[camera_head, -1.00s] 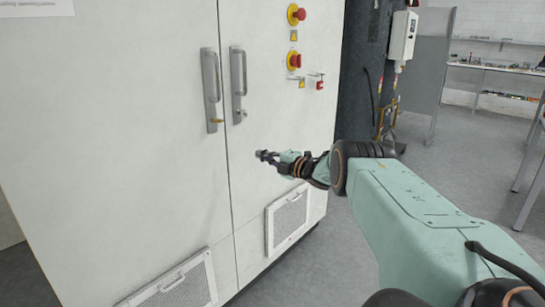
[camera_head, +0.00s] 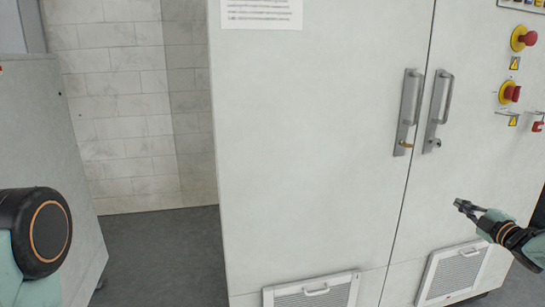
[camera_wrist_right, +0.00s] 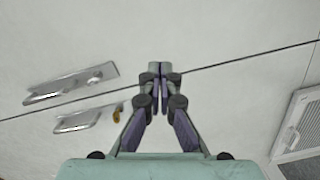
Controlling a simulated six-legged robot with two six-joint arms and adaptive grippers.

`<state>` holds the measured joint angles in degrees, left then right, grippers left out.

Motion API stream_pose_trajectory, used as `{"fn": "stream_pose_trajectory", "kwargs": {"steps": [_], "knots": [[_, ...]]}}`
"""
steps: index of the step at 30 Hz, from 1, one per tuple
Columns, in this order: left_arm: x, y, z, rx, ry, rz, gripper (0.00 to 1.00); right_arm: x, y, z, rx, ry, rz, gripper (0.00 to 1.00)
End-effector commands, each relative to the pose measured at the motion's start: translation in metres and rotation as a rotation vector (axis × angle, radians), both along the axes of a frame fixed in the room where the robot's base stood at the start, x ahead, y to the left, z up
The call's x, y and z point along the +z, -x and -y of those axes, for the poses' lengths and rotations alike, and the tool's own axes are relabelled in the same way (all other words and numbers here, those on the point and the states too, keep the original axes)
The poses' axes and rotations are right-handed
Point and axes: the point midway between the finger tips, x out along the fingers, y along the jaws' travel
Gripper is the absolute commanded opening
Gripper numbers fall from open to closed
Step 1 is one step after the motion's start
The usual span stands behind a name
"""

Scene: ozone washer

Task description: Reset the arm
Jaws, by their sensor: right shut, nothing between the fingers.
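My right gripper (camera_head: 462,206) is at the right of the head view, in front of the right door of a white cabinet (camera_head: 310,130), below the door handles. In the right wrist view its fingers (camera_wrist_right: 158,72) are together with nothing between them, and the cabinet face with the door seam lies beyond. Whether the tips touch the cabinet cannot be told. At the left edge of the head view my left arm shows as a black joint with an orange ring; its gripper is out of view.
The cabinet has two grey handles (camera_head: 409,112), (camera_head: 438,110), red emergency buttons (camera_head: 526,38) at the upper right and vent grilles (camera_head: 312,292) below. A grey cabinet (camera_head: 60,150) stands at the left. Grey floor (camera_head: 160,250) and a tiled wall lie between the two.

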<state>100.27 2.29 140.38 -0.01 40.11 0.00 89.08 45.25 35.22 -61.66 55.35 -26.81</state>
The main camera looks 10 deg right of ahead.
Motion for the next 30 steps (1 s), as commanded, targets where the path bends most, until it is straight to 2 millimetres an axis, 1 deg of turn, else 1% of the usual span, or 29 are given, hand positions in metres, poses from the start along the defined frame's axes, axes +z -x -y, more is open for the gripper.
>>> {"fn": "stream_pose_trajectory", "kwargs": {"steps": [1,2,3,5,6,8,9,11,12,14,15,17,18,20,21,22,23,24,26,27,29,30], "knots": [[0.0,0.0,0.0,0.0,0.0,0.0,0.54,-0.022,0.004,-0.005,-0.026,-0.09,-0.027,0.0],[0.0,0.0,0.0,0.0,0.0,0.0,0.54,-0.033,0.006,-0.009,-0.043,-0.143,-0.042,0.0],[0.0,0.0,0.0,0.0,0.0,0.0,0.54,-0.05,0.008,-0.016,-0.064,-0.213,-0.064,0.0],[0.0,0.0,0.0,0.0,0.0,0.0,0.54,-0.076,0.013,-0.029,-0.098,-0.322,-0.102,0.0],[0.0,0.0,0.0,0.0,0.0,0.0,0.54,-0.094,0.018,-0.04,-0.122,-0.396,-0.131,0.0],[0.0,0.0,0.0,0.0,0.0,0.0,0.54,-0.122,0.026,-0.059,-0.161,-0.508,-0.178,0.0],[0.0,0.0,0.0,0.0,0.0,0.0,0.54,-0.14,0.032,-0.074,-0.187,-0.58,-0.21,0.0],[0.0,0.0,0.0,0.0,0.0,0.0,0.54,-0.167,0.043,-0.097,-0.229,-0.683,-0.266,0.0],[0.0,0.0,0.0,0.0,0.0,0.0,0.54,-0.184,0.052,-0.113,-0.26,-0.747,-0.303,0.0],[0.0,0.0,0.0,0.0,0.0,0.0,0.54,-0.208,0.068,-0.139,-0.305,-0.836,-0.364,0.0],[0.0,0.0,0.0,0.0,0.0,0.0,0.54,-0.223,0.08,-0.157,-0.338,-0.893,-0.407,0.0],[0.0,0.0,0.0,0.0,0.0,0.0,0.54,-0.243,0.101,-0.184,-0.389,-0.969,-0.47,0.0],[0.0,0.0,0.0,0.0,0.0,0.0,0.54,-0.256,0.115,-0.202,-0.424,-1.013,-0.514,0.0],[0.0,0.0,0.0,0.0,0.0,0.0,0.54,-0.272,0.14,-0.228,-0.478,-1.075,-0.581,0.0],[0.0,0.0,0.0,0.0,0.0,0.0,0.54,-0.281,0.157,-0.246,-0.516,-1.11,-0.627,0.0],[0.0,0.0,0.0,0.0,0.0,0.0,0.54,-0.287,0.171,-0.258,-0.546,-1.134,-0.662,0.0],[0.0,0.0,0.0,0.0,0.0,0.0,0.54,-0.293,0.185,-0.271,-0.575,-1.154,-0.697,0.0],[0.0,0.0,0.0,0.0,0.0,0.0,0.54,-0.299,0.205,-0.287,-0.615,-1.179,-0.743,0.0],[0.0,0.0,0.0,0.0,0.0,0.0,0.54,-0.305,0.236,-0.31,-0.676,-1.206,-0.812,0.0],[0.0,0.0,0.0,0.0,0.0,0.0,0.54,-0.308,0.257,-0.324,-0.719,-1.22,-0.858,0.0],[0.0,0.0,0.0,0.0,0.0,0.0,0.54,-0.31,0.292,-0.344,-0.783,-1.23,-0.928,0.0],[0.0,0.0,0.0,0.0,0.0,0.0,0.54,-0.309,0.315,-0.356,-0.827,-1.231,-0.974,0.0]]}}
